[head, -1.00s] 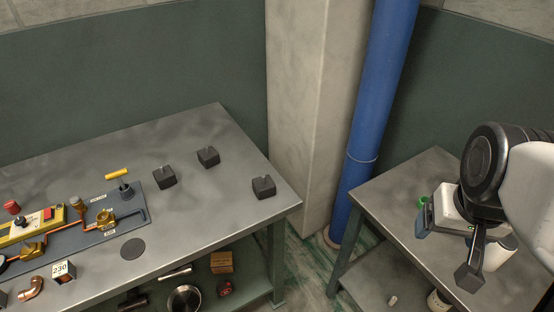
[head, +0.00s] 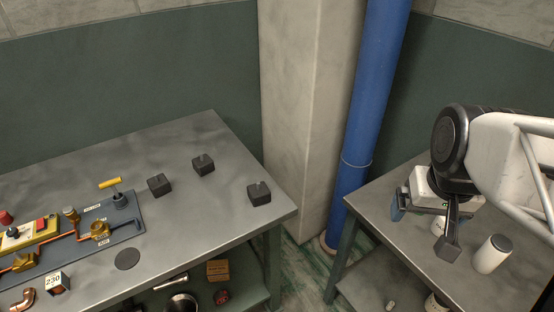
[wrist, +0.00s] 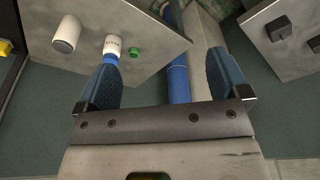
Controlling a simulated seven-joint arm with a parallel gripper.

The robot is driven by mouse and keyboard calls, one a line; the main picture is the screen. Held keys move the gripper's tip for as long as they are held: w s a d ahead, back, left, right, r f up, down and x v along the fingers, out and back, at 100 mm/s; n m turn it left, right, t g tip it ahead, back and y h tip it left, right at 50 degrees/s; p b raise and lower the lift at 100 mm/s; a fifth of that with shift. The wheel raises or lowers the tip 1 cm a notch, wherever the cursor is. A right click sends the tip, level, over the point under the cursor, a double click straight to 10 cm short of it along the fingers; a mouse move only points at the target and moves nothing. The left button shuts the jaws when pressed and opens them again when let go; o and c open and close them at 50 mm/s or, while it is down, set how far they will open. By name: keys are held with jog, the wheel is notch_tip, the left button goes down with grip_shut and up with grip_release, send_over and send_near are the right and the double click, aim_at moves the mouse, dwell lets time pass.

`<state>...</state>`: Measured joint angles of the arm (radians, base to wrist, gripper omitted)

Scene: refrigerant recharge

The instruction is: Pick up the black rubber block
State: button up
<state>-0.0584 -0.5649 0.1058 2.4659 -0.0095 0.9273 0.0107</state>
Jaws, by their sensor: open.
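Three similar black blocks sit apart on the grey table at the left of the head view: a left one (head: 160,185), a middle one (head: 203,166) and a right one (head: 259,193). Which one is the task's rubber block I cannot tell. In the wrist view one black block (wrist: 278,28) shows at the upper right, and part of another (wrist: 314,44) is cut by the edge. My gripper (head: 423,220) is over the right-hand table, far from the blocks. In the wrist view my gripper (wrist: 164,68) has its blue fingers wide apart, with nothing between them held.
A blue pipe (head: 368,120) and a pale pillar (head: 305,110) stand behind the gap between the tables. A white cylinder (head: 492,254) stands near my gripper; a labelled bottle (wrist: 112,46) and a green item (wrist: 134,52) show too. A pipe-and-valve board (head: 75,238) lies left of the blocks.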

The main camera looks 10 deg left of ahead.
jog(key=w+a+f+n, duration=0.2)
jog(key=w+a, duration=0.6)
jog(key=w, duration=0.1)
jog(key=n+g, duration=0.2)
jog(key=n, duration=0.3)
send_over(258, 183)
jog(key=f, duration=1.4)
jog(key=shift+d+f, duration=0.25)
jog(key=shift+f, duration=0.05)
jog(key=shift+a+f, duration=0.2)
jog(key=shift+a, duration=0.1)
jog(key=shift+f, duration=0.1)
jog(key=shift+f, duration=1.2)
jog(key=shift+f, duration=0.1)
jog(key=shift+d+f, duration=0.1)
jog(key=shift+f, duration=2.4)
